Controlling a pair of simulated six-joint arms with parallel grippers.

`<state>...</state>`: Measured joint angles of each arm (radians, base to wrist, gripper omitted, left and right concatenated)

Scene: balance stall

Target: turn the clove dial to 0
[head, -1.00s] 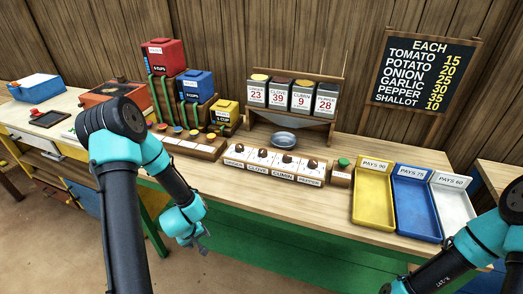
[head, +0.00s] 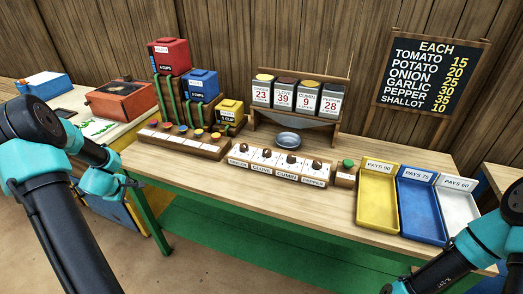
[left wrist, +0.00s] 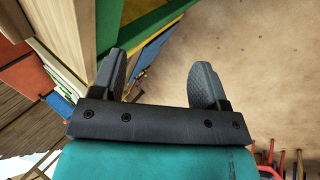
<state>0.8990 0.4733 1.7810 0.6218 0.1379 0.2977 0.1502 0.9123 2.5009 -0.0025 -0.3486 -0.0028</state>
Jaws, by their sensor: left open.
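The clove dial (head: 266,154) is a small dark brown knob on a white panel, second from the left in a row of dials. Its CLOVE label (head: 261,169) is on the wooden front below it. The dial's pointer setting is too small to read. My left gripper (head: 121,183) is well to the left of the dial, beside the counter's left end. In the left wrist view the left gripper (left wrist: 156,66) is open and empty, with bare floor and counter sides beyond it. My right gripper is out of view; only its arm shows at bottom right.
The ginger dial (head: 241,149), cumin dial (head: 291,159) and pepper dial (head: 316,165) flank it. A green button (head: 348,163) is to the right. A spice rack (head: 300,110) and metal pan (head: 288,139) stand behind. A rack with coloured knobs (head: 184,142) is to the left.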

